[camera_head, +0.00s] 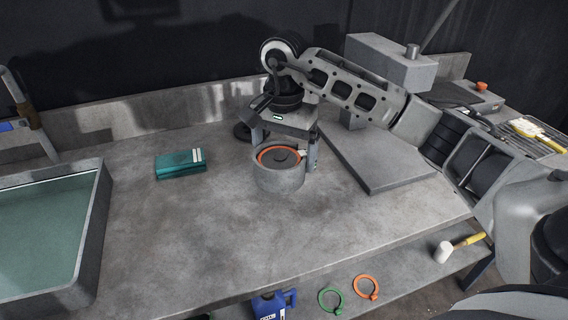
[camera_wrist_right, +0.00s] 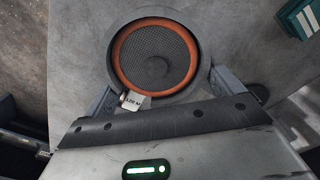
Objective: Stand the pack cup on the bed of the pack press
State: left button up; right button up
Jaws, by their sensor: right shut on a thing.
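The pack cup (camera_head: 279,181) is a round grey cup with an orange ring inside its rim. The right wrist view shows the cup (camera_wrist_right: 205,45) from above, with a dark mesh disc inside the orange ring and a small white tag at its edge. My right gripper (camera_head: 285,160) points down with its fingers on either side of the cup, shut on it. The cup looks upright; I cannot tell whether it touches the bench. The pack press (camera_head: 390,62) stands at the back right. Its flat grey bed (camera_head: 385,170) lies right of the cup. My left gripper is not in view.
A teal box (camera_head: 181,164) lies left of the cup. A tank of greenish liquid (camera_head: 88,235) stands at the far left. A mallet (camera_head: 445,250), a green ring (camera_head: 331,300), an orange ring (camera_head: 366,287) and a blue container (camera_head: 272,305) are below the front edge. The front bench is clear.

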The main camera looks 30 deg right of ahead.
jog(key=w+f, duration=0.1)
jog(key=w+d+f, duration=0.1)
jog(key=f, duration=0.1)
jog(key=shift+w+d+f, duration=0.1)
jog(key=shift+w+d, duration=0.1)
jog(key=shift+w, duration=0.05)
jog(key=shift+f+p, duration=0.35)
jog(key=shift+f, duration=1.35)
jog(key=o, duration=0.9)
